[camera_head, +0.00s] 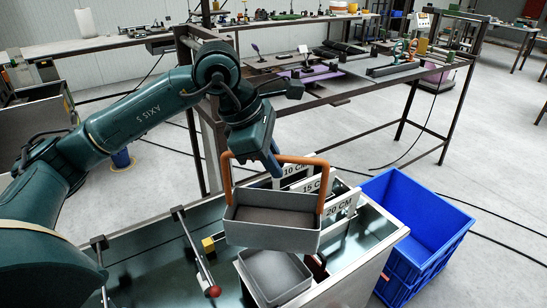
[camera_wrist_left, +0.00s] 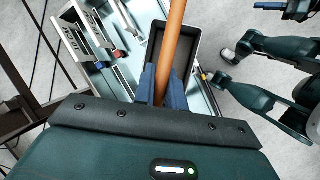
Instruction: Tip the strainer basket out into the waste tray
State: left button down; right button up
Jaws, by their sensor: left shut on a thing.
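The strainer basket (camera_head: 272,225) is a grey, shallow rectangular box with a tall orange handle (camera_head: 228,180). My left gripper (camera_head: 273,168) is shut on the top bar of the handle. The basket hangs about level above the bench, and no contents show inside. In the left wrist view the orange handle (camera_wrist_left: 171,45) runs between the blue fingers of my left gripper (camera_wrist_left: 163,88), with the dark basket (camera_wrist_left: 184,52) beyond. A grey open tray (camera_head: 276,283), possibly the waste tray, sits below the basket, partly covered by it. My right gripper is out of both views.
A blue crate (camera_head: 440,235) stands on the floor right of the bench. Upright plates marked 10, 15 and 20 CM (camera_head: 341,207) stand behind the basket. A rod with a red ball (camera_head: 213,291) and a yellow block (camera_head: 208,245) lie left of it.

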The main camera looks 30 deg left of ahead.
pick_arm(q)
jog(key=shift+r, duration=0.1)
jog(key=w+g+p, duration=0.1)
jog(key=w+a+g+p, duration=0.1)
jog(key=p, duration=0.1)
jog(key=shift+w+f+n+h, duration=0.2)
jog(key=shift+w+n+h, duration=0.1)
jog(key=shift+w+h, duration=0.1)
jog(key=w+p, duration=0.1)
jog(key=g+p, duration=0.1)
jog(key=w+a+g+p, duration=0.1)
jog(key=shift+w+f+h, duration=0.3)
jog(key=shift+f, duration=0.05)
dwell(0.4)
